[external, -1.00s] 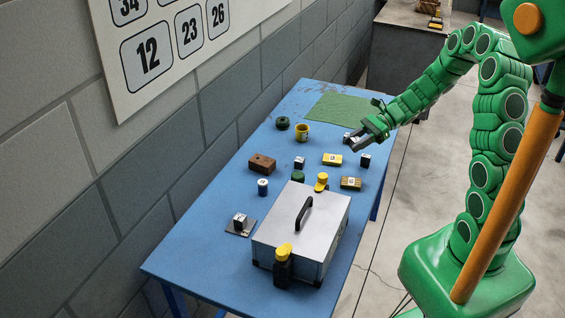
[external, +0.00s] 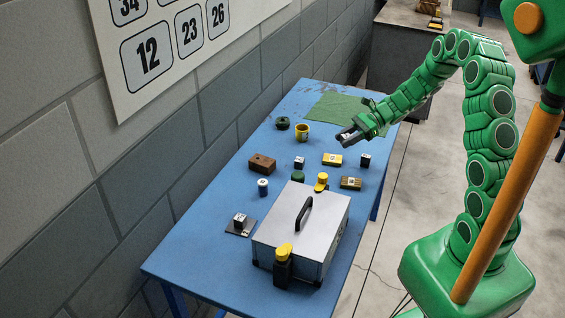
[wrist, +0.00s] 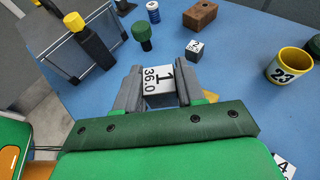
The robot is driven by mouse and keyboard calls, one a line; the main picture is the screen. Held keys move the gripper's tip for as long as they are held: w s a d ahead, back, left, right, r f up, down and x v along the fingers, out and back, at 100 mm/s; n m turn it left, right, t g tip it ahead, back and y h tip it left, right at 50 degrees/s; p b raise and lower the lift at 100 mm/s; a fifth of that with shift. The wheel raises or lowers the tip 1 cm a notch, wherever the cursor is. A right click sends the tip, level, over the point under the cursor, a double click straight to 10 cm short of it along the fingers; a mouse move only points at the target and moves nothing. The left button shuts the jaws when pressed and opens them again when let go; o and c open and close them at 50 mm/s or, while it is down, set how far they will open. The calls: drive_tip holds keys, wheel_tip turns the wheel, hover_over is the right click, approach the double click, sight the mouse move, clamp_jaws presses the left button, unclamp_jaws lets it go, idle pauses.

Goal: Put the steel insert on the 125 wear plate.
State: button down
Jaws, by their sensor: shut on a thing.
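My gripper (wrist: 160,92) is shut on a small steel-coloured block (wrist: 158,80), whose white face reads 1 and 36.0. In the external view my gripper (external: 345,138) holds it above the blue table, past the yellow plate (external: 332,159). A second yellow plate (external: 351,183) lies nearer the case. A dark plate (external: 231,231) at the near left bears a cube (external: 240,219). I cannot read 125 on any plate. Other cubes stand on the table: one marked 2 (wrist: 195,50), and one (external: 366,160) to the right of the first yellow plate.
A grey case (external: 290,225) with a black handle fills the near right. A brown brick (external: 262,163), a yellow cup (external: 303,131) marked 23 and a green mat (external: 335,108) are around. The table's left middle is mostly clear.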

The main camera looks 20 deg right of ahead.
hover_over(333, 158)
drive_tip(key=shift+f, duration=4.65)
drive_tip(key=c, duration=0.7)
unclamp_jaws()
drive_tip(key=shift+f, duration=0.1)
